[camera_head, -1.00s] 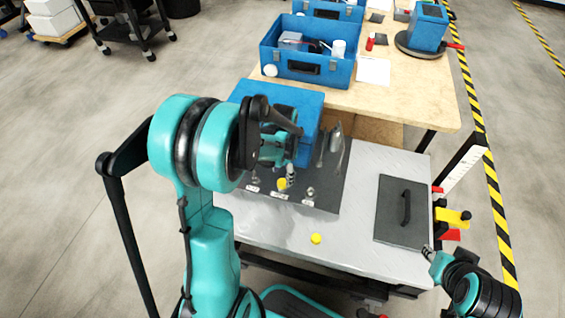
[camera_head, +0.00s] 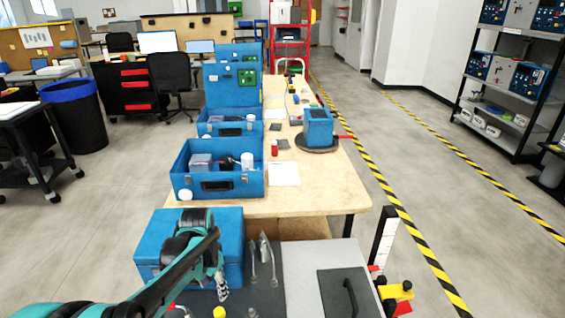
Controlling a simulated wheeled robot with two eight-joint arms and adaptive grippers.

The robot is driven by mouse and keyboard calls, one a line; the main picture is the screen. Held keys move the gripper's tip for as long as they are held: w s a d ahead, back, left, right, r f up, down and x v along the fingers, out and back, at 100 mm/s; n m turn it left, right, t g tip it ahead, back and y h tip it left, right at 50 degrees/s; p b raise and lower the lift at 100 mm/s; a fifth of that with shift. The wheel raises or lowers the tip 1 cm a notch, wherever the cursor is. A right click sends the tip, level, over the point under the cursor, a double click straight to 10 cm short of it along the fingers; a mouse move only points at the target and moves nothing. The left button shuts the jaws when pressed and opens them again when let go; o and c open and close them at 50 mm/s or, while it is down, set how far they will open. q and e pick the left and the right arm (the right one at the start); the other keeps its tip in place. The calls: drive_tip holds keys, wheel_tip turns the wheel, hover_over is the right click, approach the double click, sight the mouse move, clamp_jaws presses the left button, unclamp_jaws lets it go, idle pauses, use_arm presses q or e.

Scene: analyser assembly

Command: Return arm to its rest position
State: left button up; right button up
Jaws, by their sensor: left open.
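My left arm comes in from the lower left, and its gripper (camera_head: 221,286) points down at the front of the closed blue case (camera_head: 226,226), over the dark mat on the work cart. The gripper is open, and no object shows in it. The arm hides part of the case's front. My right arm and gripper are out of view.
A grey panel with a black handle (camera_head: 350,296) lies on the cart. Clamps and metal tools (camera_head: 264,250) stand on the mat, with a yellow-topped piece (camera_head: 219,312). An open blue toolbox (camera_head: 217,187) sits on the wooden bench behind. Yellow-black floor tape runs along the right.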

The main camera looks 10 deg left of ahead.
use_arm(q)
drive_tip(key=s+d+r+n+t, duration=0.4)
drive_tip(key=s+d+r+t, duration=0.2)
drive_tip(key=s+d, duration=0.4)
drive_tip(key=shift+s+d+r+n+t, duration=0.3)
drive_tip(key=shift+s+n+t, duration=0.1)
drive_tip(key=shift+s+t, duration=0.2)
